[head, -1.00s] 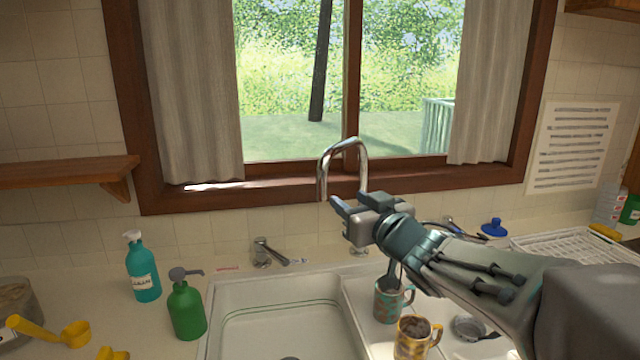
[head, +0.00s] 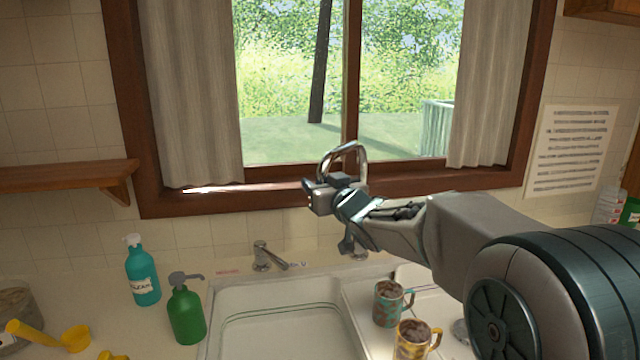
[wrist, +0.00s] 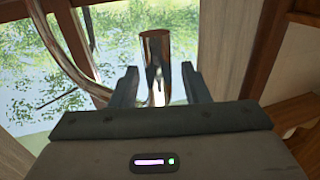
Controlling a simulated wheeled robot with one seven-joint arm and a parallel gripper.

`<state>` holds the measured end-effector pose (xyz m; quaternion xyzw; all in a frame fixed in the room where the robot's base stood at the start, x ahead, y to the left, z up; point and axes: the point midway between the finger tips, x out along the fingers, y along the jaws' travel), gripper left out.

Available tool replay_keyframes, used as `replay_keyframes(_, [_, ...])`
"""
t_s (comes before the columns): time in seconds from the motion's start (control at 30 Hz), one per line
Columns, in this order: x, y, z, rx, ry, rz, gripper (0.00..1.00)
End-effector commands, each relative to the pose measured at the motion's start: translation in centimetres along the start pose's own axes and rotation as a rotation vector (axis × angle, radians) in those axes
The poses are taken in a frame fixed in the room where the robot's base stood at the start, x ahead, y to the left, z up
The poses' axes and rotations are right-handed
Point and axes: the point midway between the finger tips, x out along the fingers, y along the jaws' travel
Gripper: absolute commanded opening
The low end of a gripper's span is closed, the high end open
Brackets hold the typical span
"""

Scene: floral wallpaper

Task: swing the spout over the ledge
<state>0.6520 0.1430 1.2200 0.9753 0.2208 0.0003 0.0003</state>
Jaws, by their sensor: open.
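The chrome spout (head: 345,152) arches up in front of the window; its lower left end is hidden behind my gripper (head: 318,190) in the head view. In the wrist view, the spout's end (wrist: 155,50) stands between the two open fingers of my gripper (wrist: 160,82), with a visible gap on each side. I cannot tell whether either finger touches it. The flat white ledge (head: 362,318) right of the sink basin (head: 270,335) holds a teal mug (head: 388,304) and a yellow mug (head: 412,338).
A tap lever (head: 266,256) stands behind the basin. A teal bottle (head: 142,272) and a green pump bottle (head: 186,312) stand left of it. The wooden window sill (head: 240,199) runs behind the spout. My arm covers much of the right counter.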

Motion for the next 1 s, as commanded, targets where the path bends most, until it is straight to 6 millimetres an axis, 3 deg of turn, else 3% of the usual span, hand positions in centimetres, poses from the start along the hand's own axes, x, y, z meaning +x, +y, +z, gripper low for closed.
replay_keyframes(0.27, [0.1,0.0,0.0,0.000,-0.001,0.000,0.39])
replay_keyframes(0.4, [0.1,0.0,0.0,0.000,-0.001,0.000,0.00])
replay_keyframes(1.0, [-0.9,0.9,-0.6,0.004,-0.006,-0.115,0.00])
